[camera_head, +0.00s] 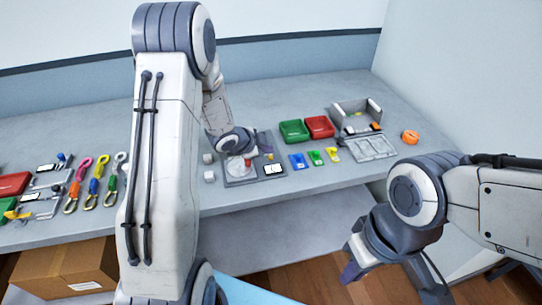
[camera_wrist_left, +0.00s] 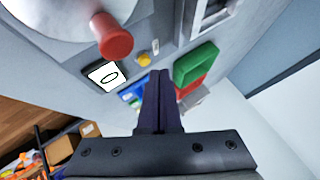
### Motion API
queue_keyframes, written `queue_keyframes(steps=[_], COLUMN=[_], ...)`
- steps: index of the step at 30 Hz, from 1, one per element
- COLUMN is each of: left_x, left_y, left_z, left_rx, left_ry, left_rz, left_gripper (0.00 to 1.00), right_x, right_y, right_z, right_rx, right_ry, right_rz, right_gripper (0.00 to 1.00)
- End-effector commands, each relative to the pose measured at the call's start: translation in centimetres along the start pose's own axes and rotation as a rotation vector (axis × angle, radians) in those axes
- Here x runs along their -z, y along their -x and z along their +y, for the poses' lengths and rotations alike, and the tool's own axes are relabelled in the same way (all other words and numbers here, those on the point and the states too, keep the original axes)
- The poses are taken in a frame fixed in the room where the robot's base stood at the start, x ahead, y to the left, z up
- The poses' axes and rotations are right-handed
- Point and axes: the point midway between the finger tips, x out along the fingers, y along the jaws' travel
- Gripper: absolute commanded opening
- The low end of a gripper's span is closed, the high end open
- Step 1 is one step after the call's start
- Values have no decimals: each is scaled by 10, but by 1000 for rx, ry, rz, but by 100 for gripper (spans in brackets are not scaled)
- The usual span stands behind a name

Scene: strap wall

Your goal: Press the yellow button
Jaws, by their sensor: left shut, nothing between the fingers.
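The yellow button (camera_wrist_left: 144,58) is a small round knob on the grey panel, beside a red knob (camera_wrist_left: 110,35) and a white display (camera_wrist_left: 104,75) reading 0. In the head view the yellow button (camera_head: 270,156) shows small, right of the red knob (camera_head: 247,163). My left gripper (camera_wrist_left: 160,75) is shut and empty. In the wrist view its fingertips appear just below and right of the button; I cannot tell the gap in depth. In the head view my left wrist covers part of the panel.
Green (camera_head: 294,131) and red (camera_head: 319,126) trays stand behind blue, green and yellow small items (camera_head: 316,157). A grey fixture (camera_head: 365,143) and an orange round object (camera_head: 410,137) are at right. Coloured hooks (camera_head: 97,185) lie at left. A cardboard box (camera_head: 62,268) is below.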

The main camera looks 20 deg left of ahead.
Motion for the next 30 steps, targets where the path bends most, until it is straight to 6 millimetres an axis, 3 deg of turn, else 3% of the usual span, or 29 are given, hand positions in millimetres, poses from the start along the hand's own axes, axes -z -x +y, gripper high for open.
queue_keyframes(steps=[18,30], left_x=[26,25], left_y=[36,35], left_z=[-26,-25], left_rx=[0,0], left_ry=[0,0], left_rz=[0,0], left_gripper=[0,0], right_x=[3,2], right_y=[48,47], right_z=[-4,-3], right_rx=[0,0], right_ry=[0,0], right_rz=[0,0], right_gripper=[10,10])
